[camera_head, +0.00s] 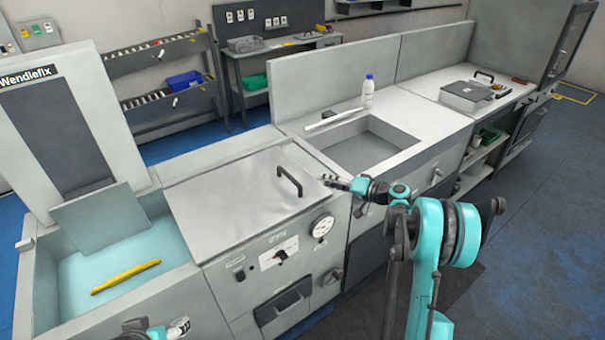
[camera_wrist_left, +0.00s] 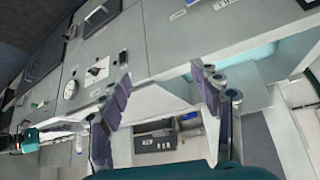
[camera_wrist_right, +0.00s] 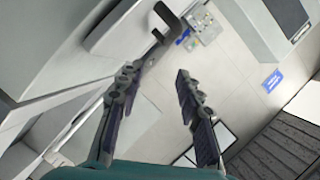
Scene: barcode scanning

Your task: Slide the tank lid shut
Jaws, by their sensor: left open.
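The tank lid (camera_head: 235,195) is a flat grey panel with a black bar handle (camera_head: 290,181) near its right end. It lies over the middle cabinet, to the right of an open basin (camera_head: 80,265) with pale blue liquid. My right gripper (camera_head: 338,184) is by the lid's right edge, to the right of the handle. In the right wrist view its fingers (camera_wrist_right: 155,78) are apart and empty, with a dark handle-like bar (camera_wrist_right: 158,28) beyond them. My left gripper (camera_head: 180,327) is low in the head view, in front of the basin cabinet. Its fingers (camera_wrist_left: 160,75) are apart and empty.
A yellow bar (camera_head: 125,277) lies at the basin. A sunken sink (camera_head: 365,150), a white bottle with blue cap (camera_head: 368,92) and a white rod (camera_head: 333,119) are on the right counter. A dial gauge (camera_head: 322,228) is on the cabinet front. Floor at right is clear.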

